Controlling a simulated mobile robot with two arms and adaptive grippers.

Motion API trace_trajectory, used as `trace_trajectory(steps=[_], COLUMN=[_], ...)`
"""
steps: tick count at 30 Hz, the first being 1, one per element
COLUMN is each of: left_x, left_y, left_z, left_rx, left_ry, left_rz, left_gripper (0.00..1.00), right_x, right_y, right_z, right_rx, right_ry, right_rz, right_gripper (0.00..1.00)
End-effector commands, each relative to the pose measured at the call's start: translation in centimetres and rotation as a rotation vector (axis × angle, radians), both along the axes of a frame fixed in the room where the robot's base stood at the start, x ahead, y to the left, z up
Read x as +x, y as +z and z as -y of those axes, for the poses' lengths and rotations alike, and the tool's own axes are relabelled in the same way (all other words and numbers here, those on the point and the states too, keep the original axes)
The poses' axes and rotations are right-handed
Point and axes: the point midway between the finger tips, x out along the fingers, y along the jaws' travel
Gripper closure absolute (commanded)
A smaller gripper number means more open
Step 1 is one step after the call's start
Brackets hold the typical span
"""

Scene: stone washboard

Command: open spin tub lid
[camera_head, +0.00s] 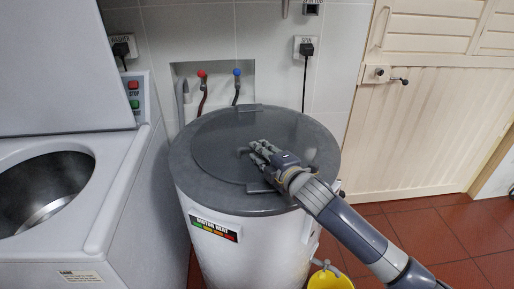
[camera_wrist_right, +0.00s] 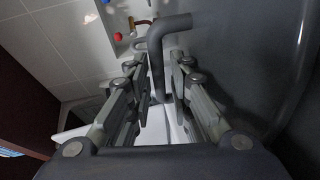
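The spin tub (camera_head: 240,245) is a round white drum standing in the middle of the head view. Its dark grey lid (camera_head: 215,150) lies flat and closed on top. A grey handle (camera_head: 262,188) shows at the lid's front edge. My right gripper (camera_head: 258,150) is over the lid, close to that handle. In the right wrist view, a bent grey handle bar (camera_wrist_right: 170,28) runs down between the two fingers (camera_wrist_right: 160,78), which stand apart on either side of it. Whether a finger touches the bar is unclear. My left gripper is not in view.
A white washing machine (camera_head: 130,185) with an open round drum (camera_head: 42,190) stands close on the left. Red (camera_head: 202,73) and blue (camera_head: 237,72) taps are on the tiled wall behind. A yellow bucket (camera_head: 330,281) stands in front at right. Red floor is free at right.

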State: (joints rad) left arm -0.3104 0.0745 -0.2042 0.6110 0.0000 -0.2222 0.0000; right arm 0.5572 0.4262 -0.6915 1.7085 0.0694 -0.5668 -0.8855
Motion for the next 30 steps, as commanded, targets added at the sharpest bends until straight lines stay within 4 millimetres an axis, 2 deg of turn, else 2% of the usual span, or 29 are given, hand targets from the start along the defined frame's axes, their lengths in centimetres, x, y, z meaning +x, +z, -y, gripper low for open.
trace_trajectory(steps=[7, 18, 19, 21, 30], left_x=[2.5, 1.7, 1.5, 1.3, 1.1], left_y=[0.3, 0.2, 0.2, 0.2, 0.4], left_z=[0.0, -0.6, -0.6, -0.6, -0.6], left_rx=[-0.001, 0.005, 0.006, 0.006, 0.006], left_ry=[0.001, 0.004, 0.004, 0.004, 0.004], left_rz=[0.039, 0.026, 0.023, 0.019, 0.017], left_gripper=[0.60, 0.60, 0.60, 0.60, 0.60], right_x=[2.0, 2.4, 2.4, 2.4, 2.4], right_y=[-0.3, -0.5, -0.5, -0.5, -0.3], right_z=[-0.9, -1.1, -1.1, -1.0, -1.0], right_rx=[0.001, 0.001, 0.000, 0.000, 0.000], right_ry=[0.001, 0.001, 0.001, 0.001, 0.001], right_rz=[0.001, 0.001, 0.000, 0.000, -0.002], right_gripper=[0.80, 0.80, 0.82, 0.98, 1.00])
